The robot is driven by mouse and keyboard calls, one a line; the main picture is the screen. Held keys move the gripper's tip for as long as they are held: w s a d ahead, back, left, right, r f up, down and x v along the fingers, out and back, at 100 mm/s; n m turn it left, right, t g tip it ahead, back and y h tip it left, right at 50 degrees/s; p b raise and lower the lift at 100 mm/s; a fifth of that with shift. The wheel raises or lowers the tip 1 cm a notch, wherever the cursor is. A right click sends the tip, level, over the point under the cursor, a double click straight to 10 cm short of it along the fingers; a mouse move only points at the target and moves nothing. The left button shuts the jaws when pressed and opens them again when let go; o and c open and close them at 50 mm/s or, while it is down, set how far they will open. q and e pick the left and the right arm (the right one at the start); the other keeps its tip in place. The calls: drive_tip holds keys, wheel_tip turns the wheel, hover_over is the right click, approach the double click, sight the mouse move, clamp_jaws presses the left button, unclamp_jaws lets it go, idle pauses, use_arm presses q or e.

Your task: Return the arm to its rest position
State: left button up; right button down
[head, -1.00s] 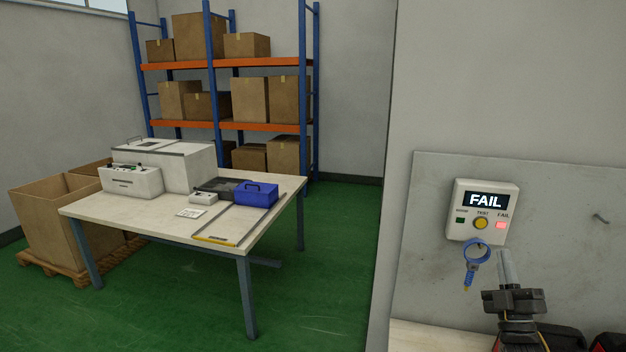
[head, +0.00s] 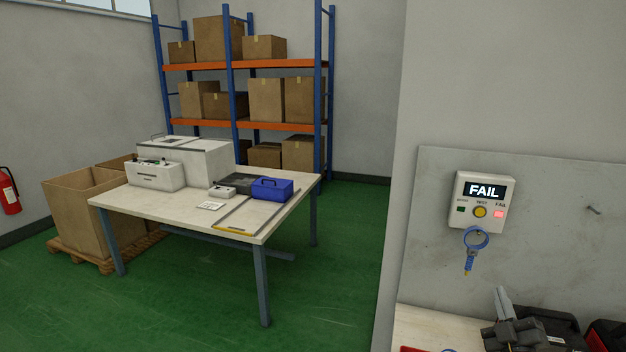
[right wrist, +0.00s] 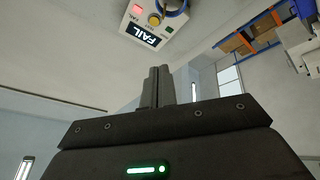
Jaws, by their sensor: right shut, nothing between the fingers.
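My right gripper (head: 502,300) is low at the right in the head view, below the wall tester and apart from it. Its fingers are shut with nothing between them; they also show closed together in the right wrist view (right wrist: 157,88). The tester (head: 484,203) is a white box on a grey wall panel with a screen reading FAIL, a yellow button and a lit red lamp. It also shows upside down at the top of the right wrist view (right wrist: 150,22). A blue ring with a short cord end (head: 476,240) hangs below the tester. My left gripper is not in view.
A pale bench (head: 413,325) below the panel (head: 430,230) carries dark and red items near my right gripper. A table (head: 170,208) with white devices and a blue case (head: 272,190) stands left. Shelving (head: 290,126) with boxes is behind. Green floor is clear between table and wall.

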drive_tip(key=s+a+f+m+g+y, duration=0.1)
drive_tip(key=s+a+f+m+g, duration=0.1)
drive_tip(key=s+a+f+g, duration=0.55)
drive_tip(key=s+a+f+m+g+y, duration=0.15)
drive_tip(key=s+f, duration=0.25)
drive_tip(key=f, duration=0.6)
drive_tip(key=s+a+f+m+g, duration=0.1)
drive_tip(key=s+a+f+g, duration=0.15)
drive_tip(key=s, duration=0.55)
drive_tip(key=s+a+f+m+g, duration=0.1)
drive_tip(key=s+a+f+g, duration=0.2)
drive_tip(key=s, duration=0.4)
drive_tip(key=s+a+f+m+g, duration=0.1)
drive_tip(key=s+a+f+g, duration=0.15)
drive_tip(key=s+g, duration=0.4)
wheel_tip(320, 180, down, 24)
drive_tip(key=s, duration=0.2)
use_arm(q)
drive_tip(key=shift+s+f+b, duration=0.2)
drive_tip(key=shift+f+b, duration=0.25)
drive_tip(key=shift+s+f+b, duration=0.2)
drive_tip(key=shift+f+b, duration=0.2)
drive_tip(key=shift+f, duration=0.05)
use_arm(e)
drive_tip(key=s+d+f, duration=0.2)
drive_tip(key=s+f, duration=1.4)
drive_tip(key=f, duration=0.2)
drive_tip(key=shift+s+f+g+y, duration=0.15)
drive_tip(key=shift+s+g+y, duration=0.1)
drive_tip(key=shift+g+y, duration=0.1)
